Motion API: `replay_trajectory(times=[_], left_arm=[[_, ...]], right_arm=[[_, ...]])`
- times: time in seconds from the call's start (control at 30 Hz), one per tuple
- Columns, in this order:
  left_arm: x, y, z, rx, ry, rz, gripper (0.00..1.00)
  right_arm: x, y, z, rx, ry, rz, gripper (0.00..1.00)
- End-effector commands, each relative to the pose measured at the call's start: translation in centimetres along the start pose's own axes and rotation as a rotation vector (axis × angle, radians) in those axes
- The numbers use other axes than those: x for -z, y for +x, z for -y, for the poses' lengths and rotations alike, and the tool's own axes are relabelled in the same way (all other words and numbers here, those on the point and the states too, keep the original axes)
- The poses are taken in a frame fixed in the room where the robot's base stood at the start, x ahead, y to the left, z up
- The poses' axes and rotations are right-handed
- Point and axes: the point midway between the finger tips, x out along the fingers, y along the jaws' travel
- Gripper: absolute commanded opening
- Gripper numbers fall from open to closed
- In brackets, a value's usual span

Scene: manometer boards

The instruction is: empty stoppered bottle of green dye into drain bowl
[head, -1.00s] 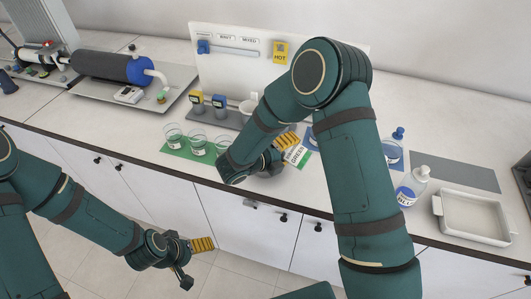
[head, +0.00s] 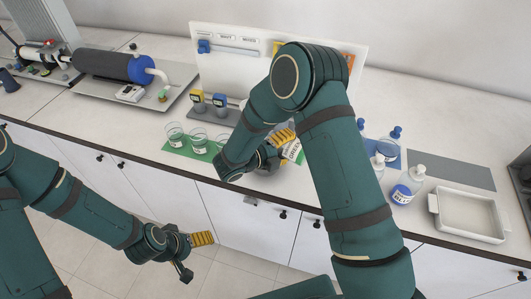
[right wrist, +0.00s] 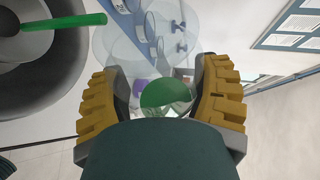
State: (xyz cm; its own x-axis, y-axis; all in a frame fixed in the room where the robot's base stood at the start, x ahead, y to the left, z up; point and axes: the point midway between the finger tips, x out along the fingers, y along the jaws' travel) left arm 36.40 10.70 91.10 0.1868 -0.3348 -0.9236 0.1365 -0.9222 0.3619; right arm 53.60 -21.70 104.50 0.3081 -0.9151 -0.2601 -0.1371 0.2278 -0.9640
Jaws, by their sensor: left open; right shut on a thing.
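My right gripper (head: 284,137) is shut on the bottle of green dye (head: 293,150), whose white label reads GREEN; the fingers and arm cover much of it. In the right wrist view, green (right wrist: 166,95) shows between the two yellow fingers (right wrist: 168,100). I cannot tell whether the stopper is in. A large grey bowl (right wrist: 75,75), apparently the drain bowl, is at the upper left of that view, apart from the fingers; my arm mostly hides that area in the head view. My left gripper (head: 203,239) is open and empty, in front of the cabinets.
Several glass beakers (head: 198,141) stand on a green mat (head: 180,149) left of the right gripper. Clear and blue bottles (head: 405,188) and a white tray (head: 468,215) are at the right. A white board (head: 230,70) stands behind. A pump rig (head: 105,66) is at the far left.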

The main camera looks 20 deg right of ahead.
Motion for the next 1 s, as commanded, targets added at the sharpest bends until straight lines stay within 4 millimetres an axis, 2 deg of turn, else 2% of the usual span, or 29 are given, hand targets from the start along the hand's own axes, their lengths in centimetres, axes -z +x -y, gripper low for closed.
replay_trajectory(times=[1.0], left_arm=[[0.13, -0.69, -0.28, -0.001, 0.001, 0.0, 0.88]], right_arm=[[-0.17, -0.09, -0.02, 0.027, -0.067, -0.019, 0.27]])
